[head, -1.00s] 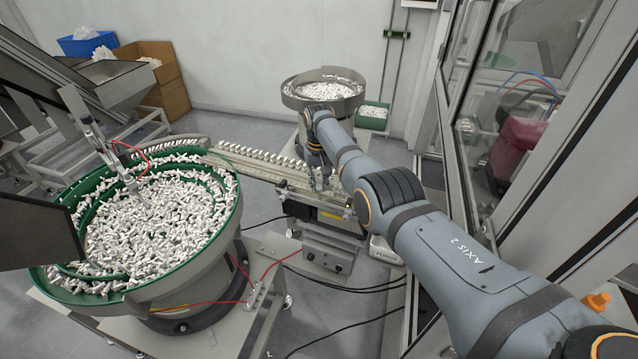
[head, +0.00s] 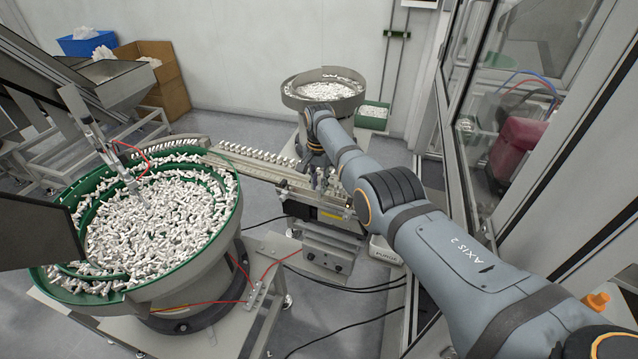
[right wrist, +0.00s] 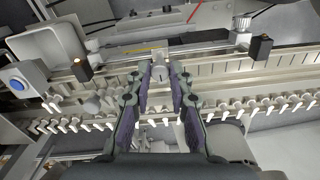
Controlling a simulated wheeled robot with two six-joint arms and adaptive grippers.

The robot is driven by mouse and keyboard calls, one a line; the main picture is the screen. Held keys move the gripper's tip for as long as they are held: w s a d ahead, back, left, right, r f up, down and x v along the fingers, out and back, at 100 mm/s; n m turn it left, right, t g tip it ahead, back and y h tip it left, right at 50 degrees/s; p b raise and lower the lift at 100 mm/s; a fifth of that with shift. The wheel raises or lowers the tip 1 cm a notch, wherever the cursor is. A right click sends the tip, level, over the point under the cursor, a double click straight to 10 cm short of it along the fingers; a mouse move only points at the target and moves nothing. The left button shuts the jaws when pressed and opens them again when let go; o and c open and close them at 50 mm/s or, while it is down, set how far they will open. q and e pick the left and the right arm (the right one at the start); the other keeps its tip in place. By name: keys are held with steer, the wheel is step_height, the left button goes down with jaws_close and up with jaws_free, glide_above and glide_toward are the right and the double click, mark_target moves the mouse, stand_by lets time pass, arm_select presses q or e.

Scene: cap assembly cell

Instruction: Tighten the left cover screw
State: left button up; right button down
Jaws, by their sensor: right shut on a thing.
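My right gripper (right wrist: 160,72) reaches over the feed track in the right wrist view, with its two dark fingers on either side of a small grey cover screw (right wrist: 160,76). The fingertips are shut on the screw's knurled head. A second similar screw (right wrist: 242,22) stands free at the upper right of that view. In the head view my right gripper (head: 322,178) is at the track, small and partly hidden by my arm, and the screw cannot be made out. My left gripper is in neither view.
The feed track (head: 258,168) carries a row of white caps. A large green-rimmed bowl (head: 150,222) full of white parts stands left, and a smaller bowl (head: 290,98) stands behind. In the wrist view, a blue button (right wrist: 17,84) and black sensor blocks (right wrist: 261,46) flank the fingers.

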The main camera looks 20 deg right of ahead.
mark_target(319, 187)
steer(key=shift+w+r+m, duration=0.1)
steer(key=shift+r+m, duration=0.05)
steer(key=shift+m, duration=0.15)
steer(key=c, duration=1.2)
jaws_free()
step_height(319, 187, up, 12)
steer(key=shift+f, duration=0.2)
